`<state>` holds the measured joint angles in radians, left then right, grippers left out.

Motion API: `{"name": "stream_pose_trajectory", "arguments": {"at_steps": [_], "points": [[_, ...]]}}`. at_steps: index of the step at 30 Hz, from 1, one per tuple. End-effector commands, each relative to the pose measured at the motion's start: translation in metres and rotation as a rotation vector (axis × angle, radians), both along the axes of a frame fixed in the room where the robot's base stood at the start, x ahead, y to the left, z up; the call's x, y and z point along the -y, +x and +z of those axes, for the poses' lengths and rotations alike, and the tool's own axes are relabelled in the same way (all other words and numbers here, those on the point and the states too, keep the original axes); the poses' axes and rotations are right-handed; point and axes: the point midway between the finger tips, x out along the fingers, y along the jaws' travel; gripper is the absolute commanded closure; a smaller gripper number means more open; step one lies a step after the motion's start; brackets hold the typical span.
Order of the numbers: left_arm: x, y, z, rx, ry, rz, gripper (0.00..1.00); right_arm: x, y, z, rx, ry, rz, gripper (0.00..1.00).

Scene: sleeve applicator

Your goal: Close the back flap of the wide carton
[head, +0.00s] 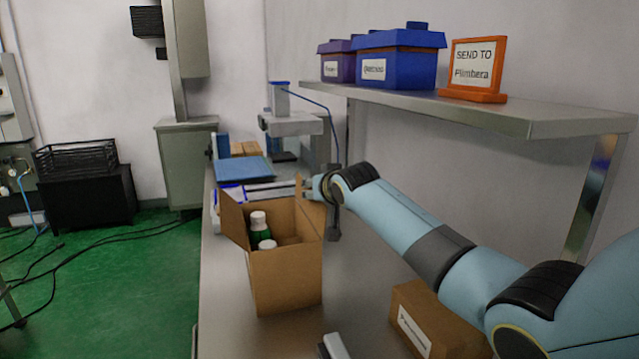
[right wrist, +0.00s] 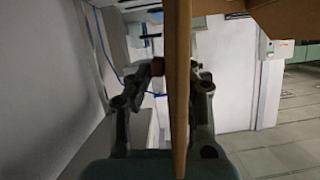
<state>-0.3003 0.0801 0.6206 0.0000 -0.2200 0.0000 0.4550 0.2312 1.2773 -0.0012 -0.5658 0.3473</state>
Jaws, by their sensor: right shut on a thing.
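The wide carton (head: 285,282) stands open on the bench in the head view, with green white-capped bottles (head: 260,228) inside. Its left flap (head: 234,218) sticks up and outward. A flap at its right back (head: 309,213) stands raised. My right gripper (head: 309,187) is at the top of this raised flap, behind the carton's right side. In the right wrist view, a cardboard panel (right wrist: 179,90) stands edge-on between the fingers of my right gripper (right wrist: 178,75), which is shut on it.
A closed, labelled brown box (head: 432,322) lies on the bench (head: 237,322) under my right arm. A shelf (head: 530,122) with blue bins (head: 400,60) and an orange-framed sign (head: 474,68) overhangs the right. A grey machine (head: 290,124) stands behind the carton.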

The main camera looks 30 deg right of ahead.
Motion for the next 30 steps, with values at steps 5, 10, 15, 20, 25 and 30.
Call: {"name": "stream_pose_trajectory", "arguments": {"at_steps": [5,10,15,20,25,30], "points": [[0.0001,0.0002,0.0039,0.0,0.0,0.0,0.6,-0.0023,-0.0001,-0.0013,-0.015,-0.042,0.0,1.0],[0.0,0.0003,0.0044,0.0,0.0,0.0,0.6,-0.0029,0.0,-0.0018,-0.017,-0.055,0.0,1.0],[0.0001,0.0003,0.0042,0.0,0.0,0.0,0.6,-0.0028,0.0001,-0.0019,-0.017,-0.055,0.0,1.0],[0.0001,0.0002,0.0042,0.0,0.0,0.0,0.6,-0.0027,0.0001,-0.0019,-0.017,-0.054,-0.001,0.78],[0.0002,0.0003,0.0042,0.0,0.0,0.0,0.6,-0.003,0.0005,-0.0007,-0.015,-0.054,-0.001,0.63],[-0.0003,-0.0003,0.0042,0.0,0.0,0.0,0.6,-0.0033,0.0007,0.0001,-0.014,-0.052,0.0,0.63]]}}
